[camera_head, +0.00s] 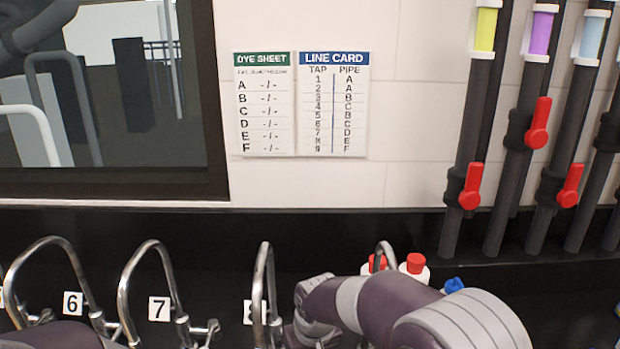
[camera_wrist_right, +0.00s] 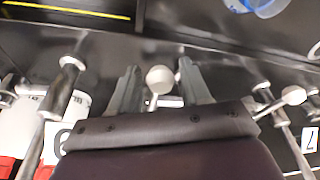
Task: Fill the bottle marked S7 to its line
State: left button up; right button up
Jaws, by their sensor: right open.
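In the head view a row of curved metal taps runs along the bottom, with number cards 6 (camera_head: 73,304), 7 (camera_head: 159,309) and a partly hidden 8. My right arm crosses the lower right of that view, and its gripper is hidden there. In the right wrist view my right gripper (camera_wrist_right: 160,88) is open, its fingers on either side of a pale round knob (camera_wrist_right: 160,78); I cannot tell whether they touch it. Red-capped white bottles (camera_head: 416,268) stand partly behind my right arm. No S7 mark or fill line is readable. My left gripper is out of view.
A dye sheet (camera_head: 265,104) and line card (camera_head: 333,104) hang on the wall; the line card pairs tap 7 with pipe D. Dark pipes with red valve handles (camera_head: 471,186) stand at right. A blue cap (camera_head: 453,285) shows beside my right arm. Neighbouring taps crowd the right gripper.

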jog(key=p+v, duration=0.6)
jog(key=v, duration=0.2)
